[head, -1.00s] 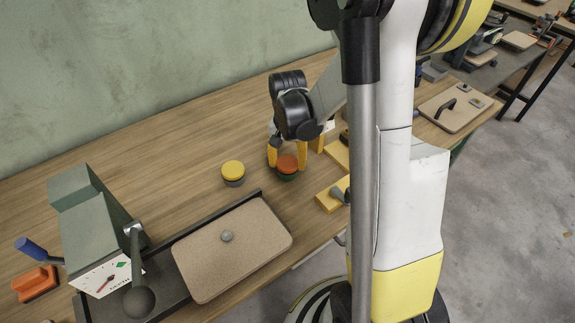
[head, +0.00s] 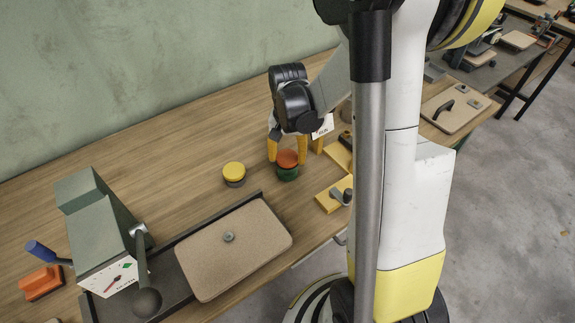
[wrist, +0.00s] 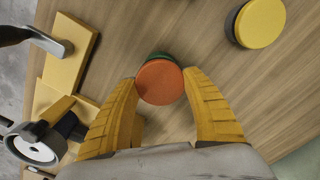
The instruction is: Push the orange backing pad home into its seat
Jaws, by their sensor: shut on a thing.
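The orange backing pad (head: 287,158) is a round disc above a green round piece (head: 288,174) on the wooden bench. My gripper (head: 287,161) points down, with its yellow fingers shut on the sides of the orange pad. In the wrist view the orange pad (wrist: 160,83) lies between the fingertips (wrist: 160,78), with a green sliver (wrist: 158,55) showing behind its far edge. The orange pad looks roughly level. I cannot tell whether it touches the green piece or is apart from it.
A yellow disc on a dark base (head: 234,172) stands just left of my gripper. Yellow blocks (head: 330,197) with a clamp lie to the right. A tan board (head: 235,262) on a dark tray and a grey dial machine (head: 97,230) are at front left. Bare bench lies behind.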

